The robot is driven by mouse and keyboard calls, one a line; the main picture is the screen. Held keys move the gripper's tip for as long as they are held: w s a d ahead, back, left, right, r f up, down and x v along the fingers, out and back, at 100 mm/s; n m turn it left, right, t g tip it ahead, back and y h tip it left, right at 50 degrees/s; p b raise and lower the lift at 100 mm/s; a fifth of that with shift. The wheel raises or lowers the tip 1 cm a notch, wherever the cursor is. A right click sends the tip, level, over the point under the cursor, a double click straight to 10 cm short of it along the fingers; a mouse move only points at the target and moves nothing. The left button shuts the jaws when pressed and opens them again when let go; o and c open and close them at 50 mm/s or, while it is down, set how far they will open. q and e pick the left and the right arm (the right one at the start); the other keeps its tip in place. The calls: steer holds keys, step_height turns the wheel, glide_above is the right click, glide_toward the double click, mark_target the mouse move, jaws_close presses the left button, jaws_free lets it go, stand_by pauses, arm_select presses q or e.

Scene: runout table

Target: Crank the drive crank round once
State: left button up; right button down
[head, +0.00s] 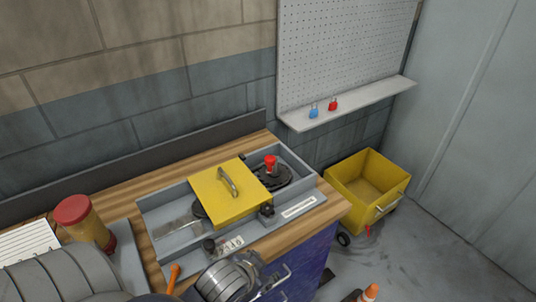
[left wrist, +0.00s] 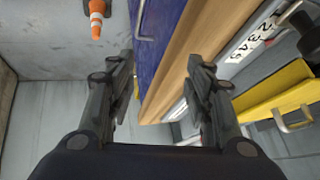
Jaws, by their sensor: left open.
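A grey runout unit (head: 163,247) lies on the wooden bench. At its right end a black disc (head: 296,181) carries an upright red knob (head: 270,161), which looks like the drive crank. A yellow cover (head: 222,203) with a metal handle sits left of the disc and hides part of the mechanism; it also shows in the left wrist view (left wrist: 270,102). My left gripper (left wrist: 163,72) is open and empty, its fingers at the bench's front edge, apart from the crank. In the head view its fingers are hard to make out. My right gripper is not in view.
Black knobs (head: 267,209) stand along the unit's front. A red-lidded jar (head: 88,222) and notepad (head: 27,243) are at the left. A shelf (head: 350,103) holds blue and red padlocks. A yellow bin (head: 368,182) and an orange cone (head: 370,292) stand on the floor.

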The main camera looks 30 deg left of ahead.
arm_select(q)
steer(key=w+a+r+m+t, duration=0.2)
steer(key=w+r+m+t, duration=0.3)
steer(key=w+r+t, duration=0.9)
steer(key=w+d+r+m+h, duration=0.3)
steer(key=w+r+m, duration=0.15)
steer(key=r, duration=0.25)
steer(key=w+d+r+m+h, duration=0.35)
steer(key=r+m, duration=0.25)
steer(key=r, duration=0.2)
steer(key=d+r+m+h, duration=0.2)
steer(key=m+h, duration=0.2)
steer(key=m, duration=0.1)
steer(key=m+g+y, duration=0.8)
steer(key=m+g, duration=0.9)
steer(key=m, duration=0.1)
glide_toward(269, 158)
steer(key=shift+h, duration=0.25)
steer(key=p+x, duration=0.4)
steer(key=x, duration=0.4)
steer(key=shift+w+a+f, duration=0.1)
steer(key=shift+a+f, duration=0.05)
steer(key=shift+f, duration=0.1)
steer(key=shift+w+f, duration=0.15)
steer(key=shift+f, duration=0.2)
jaws_close()
